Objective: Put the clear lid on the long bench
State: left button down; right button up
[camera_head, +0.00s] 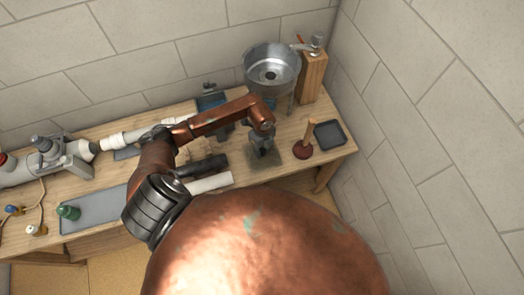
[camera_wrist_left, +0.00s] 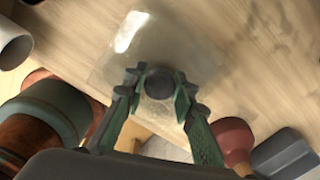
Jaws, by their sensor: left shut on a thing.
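The clear lid (camera_wrist_left: 130,58) is a see-through sheet with a dark round knob (camera_wrist_left: 159,84), seen in the left wrist view. My left gripper (camera_wrist_left: 158,88) is shut on this knob, one green finger on each side. In the head view my left gripper (camera_head: 264,145) is over the right part of the long wooden bench (camera_head: 227,161), with the lid low beneath it. Whether the lid touches the bench top I cannot tell. My right gripper is not in view.
A plunger (camera_head: 302,150) and a dark square tray (camera_head: 330,134) stand close to the right of the gripper. A metal basin (camera_head: 271,70) and a wooden block with a tap (camera_head: 312,76) are behind. Dark and white pipes (camera_head: 209,184) lie to the left.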

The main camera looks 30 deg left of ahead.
aim_at(262, 150)
pick_arm(q)
jog(key=shift+f, duration=0.3)
jog(key=c, duration=1.6)
grip_release()
jog(key=shift+f, duration=0.15)
notch_tip(262, 150, up, 12)
jog(key=shift+r, duration=0.2)
